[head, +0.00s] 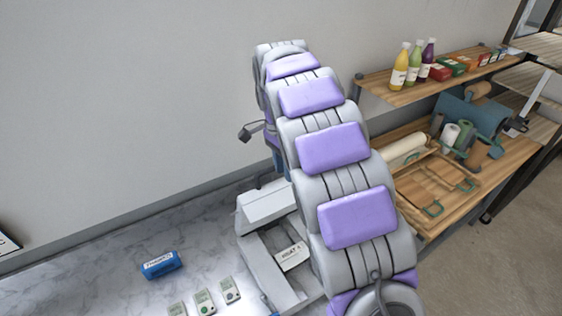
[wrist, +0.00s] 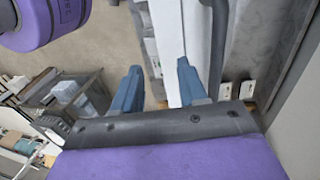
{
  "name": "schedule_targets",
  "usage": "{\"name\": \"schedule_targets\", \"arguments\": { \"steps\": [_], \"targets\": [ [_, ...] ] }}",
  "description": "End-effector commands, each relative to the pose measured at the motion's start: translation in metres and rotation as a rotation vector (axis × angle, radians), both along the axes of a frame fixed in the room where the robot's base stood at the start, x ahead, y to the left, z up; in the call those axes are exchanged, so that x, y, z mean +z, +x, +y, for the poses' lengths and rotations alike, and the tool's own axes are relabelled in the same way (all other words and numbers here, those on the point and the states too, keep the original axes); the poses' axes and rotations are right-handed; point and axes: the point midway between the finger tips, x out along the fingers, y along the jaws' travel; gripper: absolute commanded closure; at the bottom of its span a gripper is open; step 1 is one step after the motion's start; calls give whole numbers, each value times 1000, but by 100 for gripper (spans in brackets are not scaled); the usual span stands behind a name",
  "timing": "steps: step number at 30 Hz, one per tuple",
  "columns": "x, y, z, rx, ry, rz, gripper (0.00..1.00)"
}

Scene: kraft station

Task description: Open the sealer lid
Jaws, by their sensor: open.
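The sealer (head: 262,262) is a pale grey machine on the marble counter in the head view, with a "HEAT 4" label on it. A pale block, apparently its lid (head: 266,204), lies across its far end. My arm hides the sealer's right side. In the wrist view my gripper (wrist: 157,88) has its two blue fingers apart, with nothing held between them. A white and grey strip, probably part of the sealer (wrist: 168,35), shows beyond and between the fingers. A dark bar stands just right of the right finger. I cannot tell whether the fingers touch anything.
A blue packet (head: 161,264) and several small labelled packets (head: 204,301) lie on the marble counter (head: 95,285) left of the sealer. A wall is behind. At right, a wooden shelf (head: 405,95) holds bottles and boxes, above a lower shelf with rolls and trays.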

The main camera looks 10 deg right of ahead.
Motion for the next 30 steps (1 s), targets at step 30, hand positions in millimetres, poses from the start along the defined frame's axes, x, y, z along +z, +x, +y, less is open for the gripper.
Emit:
{"name": "schedule_targets", "arguments": {
  "steps": [30],
  "targets": [
    [7, -76, -2, 0, 0, 0, 58]
  ]
}}
